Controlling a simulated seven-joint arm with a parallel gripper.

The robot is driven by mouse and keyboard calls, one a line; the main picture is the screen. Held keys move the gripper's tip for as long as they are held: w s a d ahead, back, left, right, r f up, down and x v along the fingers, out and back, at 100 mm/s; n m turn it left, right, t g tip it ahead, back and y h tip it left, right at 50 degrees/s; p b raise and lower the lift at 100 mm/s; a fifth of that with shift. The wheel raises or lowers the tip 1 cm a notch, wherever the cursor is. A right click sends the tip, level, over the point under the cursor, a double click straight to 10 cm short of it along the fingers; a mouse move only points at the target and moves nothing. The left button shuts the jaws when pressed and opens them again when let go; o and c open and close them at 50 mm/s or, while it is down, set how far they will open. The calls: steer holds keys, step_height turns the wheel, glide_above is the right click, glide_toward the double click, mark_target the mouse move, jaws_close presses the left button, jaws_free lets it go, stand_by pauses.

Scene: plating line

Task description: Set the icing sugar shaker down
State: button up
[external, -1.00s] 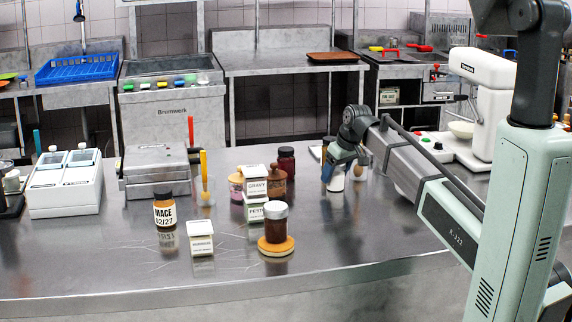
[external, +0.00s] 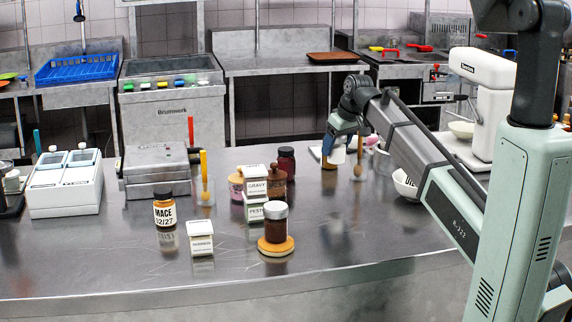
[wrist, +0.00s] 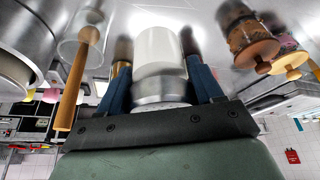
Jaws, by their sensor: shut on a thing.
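The icing sugar shaker (external: 337,156) is a white cylinder with a metal cap. In the wrist view, the white body (wrist: 158,50) stretches away from my palm and the metal cap lies closest to it. My gripper (external: 340,137) is at the far right part of the counter, pointing down. Its two blue fingers (wrist: 159,78) stand on either side of the shaker and are shut on it. I cannot tell whether the shaker's bottom touches the steel counter (external: 340,250).
A glass with a wooden-handled tool (wrist: 78,75) stands close beside the shaker, and a brown jar (external: 327,158) is just behind. Labelled tubs (external: 255,188) and a dark red jar (external: 287,163) stand left. The front right counter is clear.

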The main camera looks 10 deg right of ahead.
steer(key=shift+a+r, duration=0.15)
steer(key=shift+r, duration=0.35)
steer(key=a+n, duration=0.1)
steer(key=a, duration=0.9)
steer(key=shift+m, duration=0.5)
steer(key=shift+d+f, duration=0.2)
steer(key=shift+f, duration=2.1)
steer(key=shift+d+f, duration=0.2)
steer(key=shift+f, duration=2.1)
steer(key=shift+f, duration=0.15)
steer(key=o, duration=0.9)
steer(key=shift+c, duration=0.2)
steer(key=v, duration=1.2)
